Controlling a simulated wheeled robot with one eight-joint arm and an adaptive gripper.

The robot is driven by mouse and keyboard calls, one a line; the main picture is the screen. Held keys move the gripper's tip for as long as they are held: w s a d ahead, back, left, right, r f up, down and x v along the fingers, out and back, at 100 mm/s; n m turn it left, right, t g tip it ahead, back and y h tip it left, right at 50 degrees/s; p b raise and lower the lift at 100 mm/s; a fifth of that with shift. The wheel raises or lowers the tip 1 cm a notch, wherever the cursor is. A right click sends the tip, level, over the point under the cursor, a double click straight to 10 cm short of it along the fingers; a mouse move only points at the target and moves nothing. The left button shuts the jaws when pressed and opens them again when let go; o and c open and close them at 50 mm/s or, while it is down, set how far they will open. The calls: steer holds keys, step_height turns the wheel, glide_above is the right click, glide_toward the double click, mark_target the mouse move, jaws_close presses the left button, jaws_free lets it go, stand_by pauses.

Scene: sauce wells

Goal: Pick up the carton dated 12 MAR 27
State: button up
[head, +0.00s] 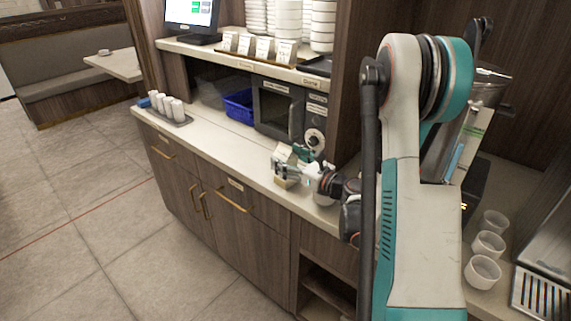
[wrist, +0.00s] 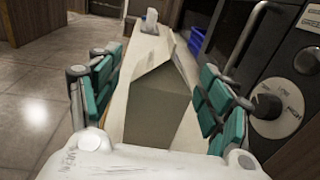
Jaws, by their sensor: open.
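A gable-top carton (wrist: 158,108) stands upright on the pale counter, with a grey-green body and a cream folded top. No date can be read on it. My gripper (wrist: 160,75) is open, with its teal-padded fingers on either side of the carton and visible gaps to both sides in the wrist view. In the head view, my gripper (head: 289,163) is at the front of the counter, and its fingers partly hide the carton (head: 282,151).
A microwave (head: 278,107) with a dial stands close behind the carton. A blue bin (head: 239,106) is to its left. A shelf (head: 240,59) with cards and stacked dishes hangs above. The counter between is clear.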

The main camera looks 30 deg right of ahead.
steer(key=shift+w+a+b, duration=0.15)
steer(key=shift+w+b, duration=0.15)
steer(key=shift+w, duration=0.35)
steer(key=b+x, duration=0.1)
steer(key=x, duration=0.3)
steer(key=shift+r, duration=0.1)
jaws_close()
